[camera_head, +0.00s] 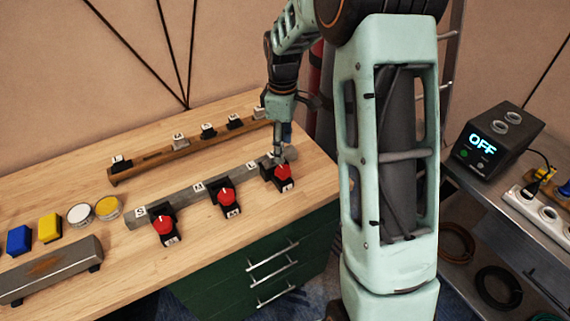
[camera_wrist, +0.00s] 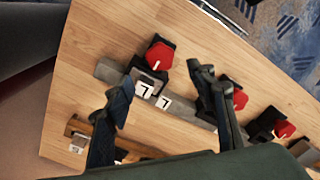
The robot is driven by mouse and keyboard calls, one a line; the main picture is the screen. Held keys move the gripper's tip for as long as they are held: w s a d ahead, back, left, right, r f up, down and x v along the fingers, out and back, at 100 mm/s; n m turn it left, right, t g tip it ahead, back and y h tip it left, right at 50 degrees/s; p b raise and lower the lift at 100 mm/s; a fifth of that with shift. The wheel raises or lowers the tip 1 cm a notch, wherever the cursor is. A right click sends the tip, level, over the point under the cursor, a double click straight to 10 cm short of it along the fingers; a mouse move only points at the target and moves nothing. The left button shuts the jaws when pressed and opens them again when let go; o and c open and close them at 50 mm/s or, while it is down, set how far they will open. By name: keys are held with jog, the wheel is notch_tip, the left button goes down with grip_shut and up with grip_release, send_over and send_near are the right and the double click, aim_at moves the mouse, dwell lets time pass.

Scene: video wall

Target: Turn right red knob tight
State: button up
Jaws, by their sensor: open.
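The right red knob (camera_head: 282,171) sits on a black mount at the right end of a grey bar (camera_head: 178,202) on the wooden table. In the wrist view this knob (camera_wrist: 159,56) lies just beyond my fingertips, with a white line on its face and "L" tags beside it. My gripper (camera_head: 280,154) points down behind and above the knob. In the wrist view its two fingers (camera_wrist: 163,80) are spread apart with nothing between them gripped. The middle red knob (camera_head: 226,195) and left red knob (camera_head: 163,225) sit farther along the bar.
A wooden bar with several switches (camera_head: 180,156) runs behind the grey bar. Blue, yellow and round buttons (camera_head: 49,228) and a grey box (camera_head: 50,270) are at left. A device reading "OFF" (camera_head: 484,147) stands on a separate shelf at right. Green drawers (camera_head: 270,265) are below the table.

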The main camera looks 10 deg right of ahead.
aim_at(283, 169)
notch_tip(283, 169, down, 9)
jog(key=shift+r, duration=0.1)
jog(key=shift+c, duration=0.5)
jog(key=c, duration=1)
